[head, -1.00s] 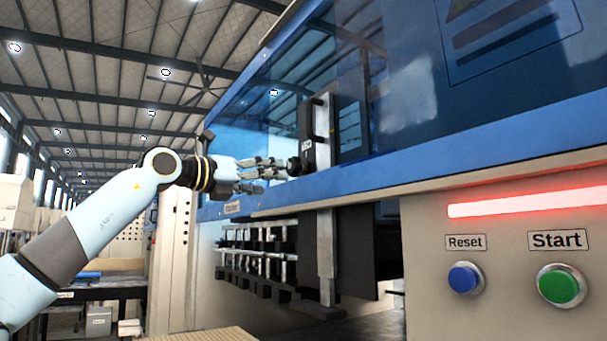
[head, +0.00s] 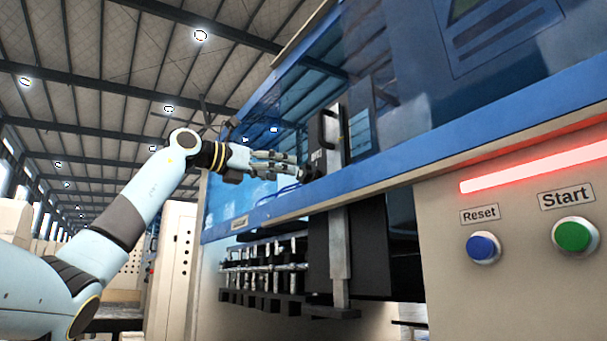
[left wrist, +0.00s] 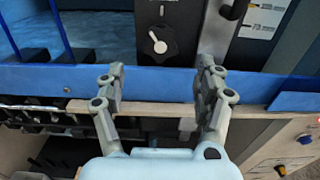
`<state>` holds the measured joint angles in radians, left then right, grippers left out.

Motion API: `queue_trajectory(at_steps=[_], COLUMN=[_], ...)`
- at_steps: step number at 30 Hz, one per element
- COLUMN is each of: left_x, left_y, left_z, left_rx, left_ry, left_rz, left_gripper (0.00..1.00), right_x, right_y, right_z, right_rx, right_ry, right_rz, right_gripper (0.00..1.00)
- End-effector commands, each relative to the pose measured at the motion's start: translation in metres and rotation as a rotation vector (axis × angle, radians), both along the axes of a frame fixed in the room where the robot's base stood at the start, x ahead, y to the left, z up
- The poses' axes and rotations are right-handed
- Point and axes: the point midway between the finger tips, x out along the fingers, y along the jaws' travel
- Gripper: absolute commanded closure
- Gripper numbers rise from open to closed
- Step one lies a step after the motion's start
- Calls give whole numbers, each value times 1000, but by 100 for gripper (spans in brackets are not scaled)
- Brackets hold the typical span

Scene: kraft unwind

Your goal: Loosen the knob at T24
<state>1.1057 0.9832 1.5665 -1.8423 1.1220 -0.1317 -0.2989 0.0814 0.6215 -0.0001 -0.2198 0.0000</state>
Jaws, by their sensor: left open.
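The knob (left wrist: 159,43) is a round dark dial with a white pointer on a dark upright plate in the left wrist view. In the head view the knob (head: 307,173) is a small dark shape on the side of the tall bracket, below a small white label too small to read surely. My left gripper (head: 290,164) is open beside the knob, its fingers pointing toward it. In the left wrist view the spread fingers (left wrist: 159,78) stand either side of the knob's line, with nothing between them. I cannot tell whether they touch anything. My right gripper is out of view.
A blue machine rail (head: 390,188) runs beneath the tinted glass guard. A black handle (head: 329,126) sticks out above the knob. The blue Reset button (head: 483,247) and green Start button (head: 574,236) are on the front panel at right. Metal clamps (head: 265,270) hang below the rail.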

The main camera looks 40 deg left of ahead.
Motion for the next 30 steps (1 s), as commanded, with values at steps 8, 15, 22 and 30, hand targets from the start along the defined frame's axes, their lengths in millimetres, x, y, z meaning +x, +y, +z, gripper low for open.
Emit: queue_trajectory(at_steps=[8, 15, 22, 30], left_x=[50, 67, 67, 67], left_y=[-16, -20, -20, -20], left_z=[4, 1, 0, 0], left_rx=[-4, -1, 0, 0], left_ry=[1, 1, 1, 1], left_rz=[-2, 0, 0, 0], left_gripper=[29, 29, 29, 63], right_x=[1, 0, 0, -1], right_y=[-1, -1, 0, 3], right_z=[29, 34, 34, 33], right_rx=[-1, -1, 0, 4], right_ry=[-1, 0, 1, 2], right_rz=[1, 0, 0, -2], right_gripper=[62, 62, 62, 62])
